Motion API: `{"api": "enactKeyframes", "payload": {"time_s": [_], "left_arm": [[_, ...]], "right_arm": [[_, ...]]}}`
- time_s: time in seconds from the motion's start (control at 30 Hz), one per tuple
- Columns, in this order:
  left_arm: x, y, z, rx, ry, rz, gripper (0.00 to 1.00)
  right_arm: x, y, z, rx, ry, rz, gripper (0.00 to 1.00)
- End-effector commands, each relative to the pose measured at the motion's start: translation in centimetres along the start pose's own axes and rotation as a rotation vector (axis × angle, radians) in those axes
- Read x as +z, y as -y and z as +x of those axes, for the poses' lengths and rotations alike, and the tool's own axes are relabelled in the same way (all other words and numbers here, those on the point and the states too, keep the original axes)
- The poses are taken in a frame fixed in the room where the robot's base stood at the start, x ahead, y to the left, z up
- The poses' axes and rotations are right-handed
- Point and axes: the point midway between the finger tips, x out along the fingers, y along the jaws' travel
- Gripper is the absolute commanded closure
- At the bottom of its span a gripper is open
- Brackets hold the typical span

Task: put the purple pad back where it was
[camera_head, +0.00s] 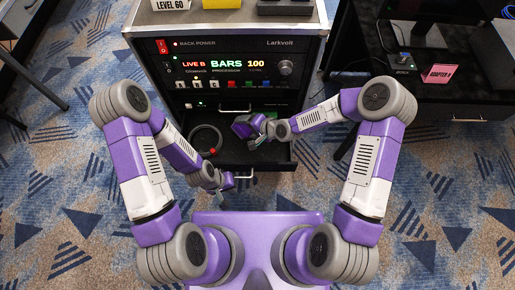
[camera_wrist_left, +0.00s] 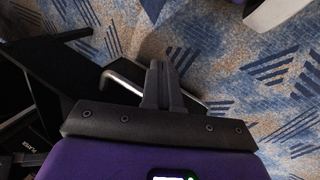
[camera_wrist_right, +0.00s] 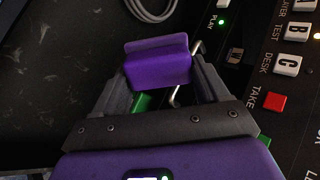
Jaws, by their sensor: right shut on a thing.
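The purple pad (camera_wrist_right: 158,62) is held between the fingertips of my right gripper (camera_wrist_right: 160,75), which is shut on it. In the head view my right gripper (camera_head: 248,128) is over the open drawer (camera_head: 275,155), in front of the rack's button panel, pointing left. The pad is hard to separate from my purple gripper there. My left gripper (camera_wrist_left: 163,82) has its fingers together with nothing between them. In the left wrist view it is beside the drawer's metal handle (camera_wrist_left: 120,82); I cannot tell whether they touch. In the head view it is (camera_head: 220,196) just in front of the drawer.
A coiled grey cable (camera_head: 207,137) lies at the drawer's left. A green thing (camera_wrist_right: 142,103) shows partly behind my right fingers. The rack's panel has several buttons, including a red one (camera_wrist_right: 275,102). A dark table (camera_head: 460,95) stands at right.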

Motion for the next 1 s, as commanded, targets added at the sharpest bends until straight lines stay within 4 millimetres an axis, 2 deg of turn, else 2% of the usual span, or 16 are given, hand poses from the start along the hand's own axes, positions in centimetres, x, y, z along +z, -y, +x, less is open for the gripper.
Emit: {"api": "enactKeyframes", "payload": {"time_s": [0.03, 0.1, 0.23, 0.37, 0.5, 0.67, 0.9, 1.0], "left_arm": [[0.0, -0.2, -0.6, 0.0, 0.0, 0.0, 1.0], [0.0, -0.4, -1.1, 0.0, 0.0, 0.0, 1.0], [0.1, -0.8, -2.1, 0.0, 0.0, 0.0, 1.0], [0.1, -1.2, -3.1, 0.0, 0.0, 0.0, 1.0], [0.2, -1.4, -3.9, 0.0, 0.0, 0.0, 1.0], [0.2, -1.5, -4.1, 0.0, 0.0, 0.0, 1.0], [0.1, -1.1, -2.9, 0.0, 0.0, 0.0, 1.0], [0.1, -1.0, -2.6, 0.0, 0.0, 0.0, 1.0]], "right_arm": [[1.0, 0.3, 0.6, 0.073, 0.049, -0.058, 0.51], [2.1, -0.4, 1.4, 0.19, 0.113, -0.131, 0.51], [3.4, -2.1, 1.9, 0.428, 0.205, -0.283, 0.51], [2.8, -3.5, 0.8, 0.627, 0.241, -0.407, 0.51], [1.1, -3.6, -1.1, 0.763, 0.243, -0.486, 0.51], [-0.1, -3.6, -2.2, 0.831, 0.241, -0.519, 0.51], [-0.2, -7.0, 0.5, 0.841, 0.244, -0.521, 0.51], [-0.2, -7.9, 1.3, 0.839, 0.244, -0.522, 0.51]]}}
